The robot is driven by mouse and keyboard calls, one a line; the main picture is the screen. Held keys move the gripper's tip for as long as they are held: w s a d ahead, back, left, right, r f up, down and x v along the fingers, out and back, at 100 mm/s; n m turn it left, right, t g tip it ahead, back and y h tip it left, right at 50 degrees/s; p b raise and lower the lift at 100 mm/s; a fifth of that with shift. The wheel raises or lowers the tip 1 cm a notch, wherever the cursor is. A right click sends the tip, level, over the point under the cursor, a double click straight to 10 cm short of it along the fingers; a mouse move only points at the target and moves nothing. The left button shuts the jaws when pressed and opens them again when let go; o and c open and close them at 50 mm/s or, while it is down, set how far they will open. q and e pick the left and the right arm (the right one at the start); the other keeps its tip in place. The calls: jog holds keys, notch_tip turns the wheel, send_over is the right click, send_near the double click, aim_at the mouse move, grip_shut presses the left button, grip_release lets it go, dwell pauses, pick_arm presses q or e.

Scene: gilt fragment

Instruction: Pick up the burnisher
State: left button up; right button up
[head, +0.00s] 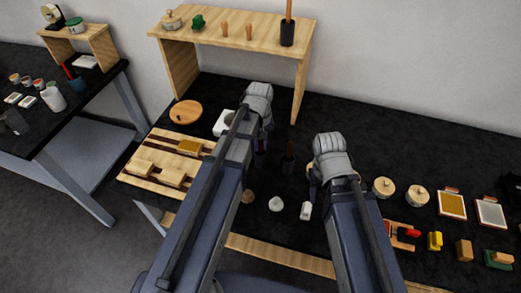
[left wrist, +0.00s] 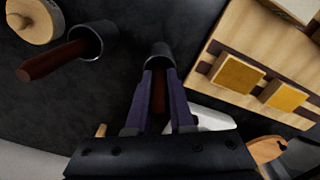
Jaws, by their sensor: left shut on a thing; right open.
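My left gripper (left wrist: 158,100) is shut on a dark brown handle (left wrist: 158,92), which I take to be the burnisher. Its far end reaches a dark round holder (left wrist: 157,50); how deep it sits inside I cannot tell. In the head view my left gripper (head: 261,138) points down near the middle of the black table, its fingers mostly hidden by the arm. A second dark holder (left wrist: 88,40) with a reddish-brown handle (left wrist: 45,63) stands beside it; that handle also shows in the head view (head: 290,150). My right gripper (head: 312,182) is open, to the right.
A wooden block board (head: 150,182) lies left of my left arm. A wooden shelf (head: 235,38) spans the back. A small white bottle (head: 305,211) and a white knob-like piece (head: 276,204) stand between my arms. Lidded round pots (head: 384,187) and framed panels (head: 452,204) lie right.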

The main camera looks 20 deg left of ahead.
pick_arm(q)
jog(key=shift+r, duration=0.1)
grip_shut()
notch_tip(320, 180, up, 10)
jog(key=p, duration=1)
